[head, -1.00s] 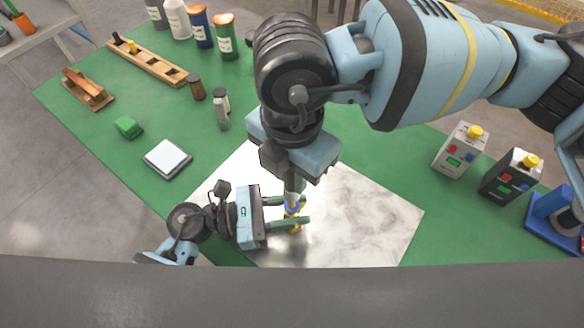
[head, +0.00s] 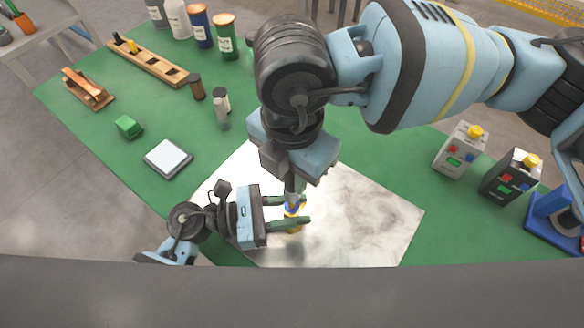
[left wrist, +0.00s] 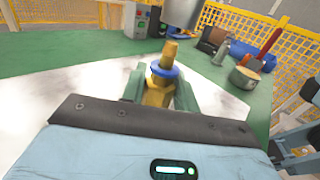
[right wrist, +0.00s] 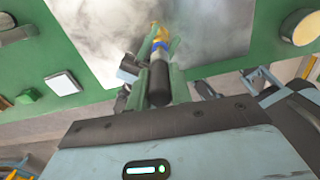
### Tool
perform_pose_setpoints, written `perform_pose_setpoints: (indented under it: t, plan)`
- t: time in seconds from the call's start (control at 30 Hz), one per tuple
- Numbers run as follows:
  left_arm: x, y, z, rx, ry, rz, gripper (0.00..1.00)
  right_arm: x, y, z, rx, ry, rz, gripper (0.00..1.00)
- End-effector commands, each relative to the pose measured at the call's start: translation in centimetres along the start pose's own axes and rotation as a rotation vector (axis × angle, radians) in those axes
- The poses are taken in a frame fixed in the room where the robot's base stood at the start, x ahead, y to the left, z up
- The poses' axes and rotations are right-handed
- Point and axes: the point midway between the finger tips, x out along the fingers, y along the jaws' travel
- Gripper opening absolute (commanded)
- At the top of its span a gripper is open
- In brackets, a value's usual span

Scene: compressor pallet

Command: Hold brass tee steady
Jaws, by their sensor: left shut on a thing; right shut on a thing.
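The brass tee (head: 293,229) stands over the pale sheet, with a blue band around its upper part. My left gripper (head: 289,212) is shut on it from the side. In the left wrist view the tee (left wrist: 157,93) is between the green fingers, its brass stem pointing up above the blue band. My right gripper (head: 294,188) is above the tee, pointing down. In the right wrist view it is shut on a dark cylinder (right wrist: 159,82) with a silvery end, lined up with the tee (right wrist: 159,31). I cannot tell whether the cylinder touches the tee.
The pale sheet (head: 375,220) is otherwise clear. Two boxes with yellow knobs (head: 460,150) (head: 510,177) stand at right. A wooden rack (head: 150,62) is at the back left.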

Motion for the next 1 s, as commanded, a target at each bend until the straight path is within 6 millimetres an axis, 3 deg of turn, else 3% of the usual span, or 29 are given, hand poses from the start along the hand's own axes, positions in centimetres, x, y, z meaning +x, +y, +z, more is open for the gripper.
perform_pose_setpoints:
  t: [1.0]
  plan:
    - [0.0, 0.0, 0.0, 0.000, 0.000, 0.000, 0.00, 2.2, 0.0, 0.0, 0.000, 0.000, -0.001, 0.00]
